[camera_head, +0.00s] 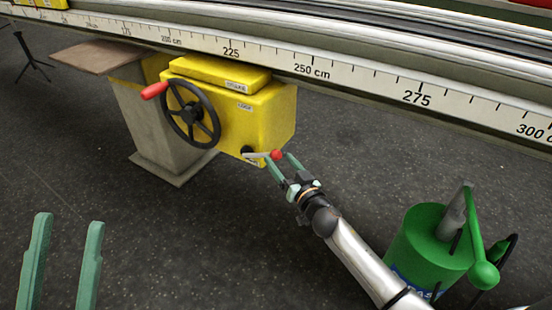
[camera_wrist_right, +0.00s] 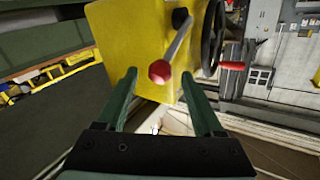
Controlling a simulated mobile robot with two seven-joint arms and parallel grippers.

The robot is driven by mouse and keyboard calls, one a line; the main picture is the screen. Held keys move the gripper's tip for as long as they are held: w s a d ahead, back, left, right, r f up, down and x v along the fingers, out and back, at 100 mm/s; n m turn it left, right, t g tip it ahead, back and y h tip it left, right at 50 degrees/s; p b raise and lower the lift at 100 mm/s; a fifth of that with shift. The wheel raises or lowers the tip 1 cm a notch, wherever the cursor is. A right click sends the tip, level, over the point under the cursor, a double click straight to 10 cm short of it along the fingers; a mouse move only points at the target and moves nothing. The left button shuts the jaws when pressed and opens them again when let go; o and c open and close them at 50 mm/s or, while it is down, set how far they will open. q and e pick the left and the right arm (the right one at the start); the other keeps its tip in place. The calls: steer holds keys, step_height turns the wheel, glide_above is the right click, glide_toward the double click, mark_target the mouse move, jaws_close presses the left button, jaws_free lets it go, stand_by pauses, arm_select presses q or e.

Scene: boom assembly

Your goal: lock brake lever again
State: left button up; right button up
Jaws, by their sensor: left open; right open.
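The brake lever (camera_head: 260,155) is a short grey rod with a red knob, on the lower front of a yellow gearbox (camera_head: 262,115). In the head view it points right, with the knob at my right gripper (camera_head: 281,160). My right gripper is open, its two green fingers around or just short of the red knob. In the right wrist view the lever (camera_wrist_right: 177,47) slants down to its red knob, which appears between and beyond the open fingertips (camera_wrist_right: 160,78); contact cannot be told. My left gripper (camera_head: 70,222) is open and empty at lower left.
A black handwheel (camera_head: 190,113) with a red handle sits on the gearbox's left side. A long rail with a centimetre scale (camera_head: 365,88) runs above. A green canister (camera_head: 428,248) stands at lower right. The floor between is clear.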

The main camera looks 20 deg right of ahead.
mark_target(279, 159)
steer(key=shift+w+a+b, duration=0.15)
steer(key=shift+w+b, duration=0.25)
steer(key=shift+w, duration=1.4)
jaws_close()
